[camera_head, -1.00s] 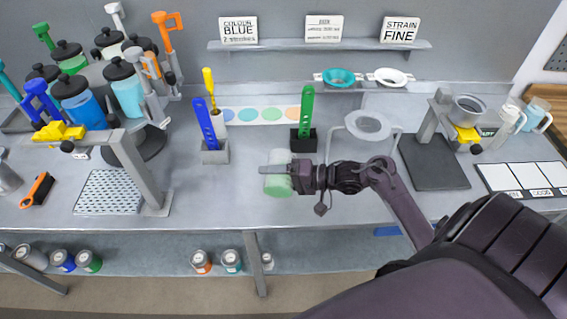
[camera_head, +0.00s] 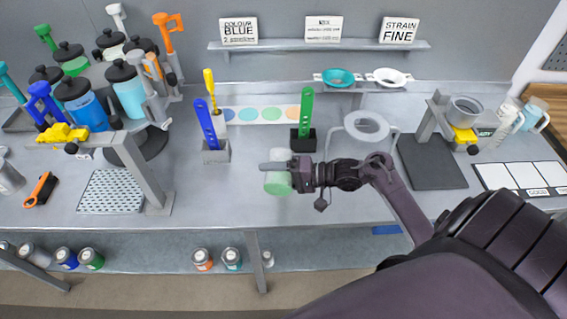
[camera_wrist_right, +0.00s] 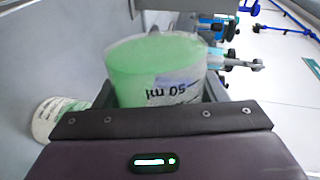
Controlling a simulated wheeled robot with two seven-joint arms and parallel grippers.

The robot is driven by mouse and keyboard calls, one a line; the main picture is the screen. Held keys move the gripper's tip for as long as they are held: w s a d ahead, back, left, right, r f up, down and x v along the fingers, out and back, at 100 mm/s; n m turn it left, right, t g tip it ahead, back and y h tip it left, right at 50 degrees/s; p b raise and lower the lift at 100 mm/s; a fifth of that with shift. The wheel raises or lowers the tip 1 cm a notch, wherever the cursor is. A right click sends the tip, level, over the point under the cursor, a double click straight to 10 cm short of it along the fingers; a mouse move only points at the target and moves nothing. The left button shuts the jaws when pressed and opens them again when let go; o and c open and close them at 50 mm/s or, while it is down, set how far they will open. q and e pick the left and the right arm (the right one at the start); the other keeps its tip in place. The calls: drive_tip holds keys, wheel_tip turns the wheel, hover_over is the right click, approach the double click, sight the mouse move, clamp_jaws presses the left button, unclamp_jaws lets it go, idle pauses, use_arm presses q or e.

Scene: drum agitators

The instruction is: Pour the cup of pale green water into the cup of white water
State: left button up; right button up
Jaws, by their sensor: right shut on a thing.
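My right gripper (camera_head: 285,168) is shut on the cup of pale green water (camera_head: 278,186), held over the middle of the bench. The right wrist view shows this clear cup (camera_wrist_right: 165,75) between the jaws, with its "50 ml" mark upside down in the picture and green liquid inside. A whitish cup with green marks (camera_wrist_right: 58,118) shows beside it at the lower left of that view, partly cut off by my gripper body. It may be the cup of white water. My left gripper is not in view.
A blue stick holder (camera_head: 216,152) and a green stick holder (camera_head: 304,142) stand behind. A ring stand (camera_head: 366,126) and a dark mat (camera_head: 432,162) are to the right. Drum bottles (camera_head: 83,105) crowd the left. The bench front between is clear.

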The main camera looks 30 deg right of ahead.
drive_tip(key=shift+w+d+r+m+p, duration=0.1)
drive_tip(key=shift+r+m+p, duration=0.2)
drive_tip(key=shift+m+p, duration=0.15)
idle(0.4)
drive_tip(key=shift+w+d+r+m, duration=0.1)
drive_tip(key=shift+r+m, duration=0.1)
drive_tip(key=shift+m, duration=0.05)
idle(0.4)
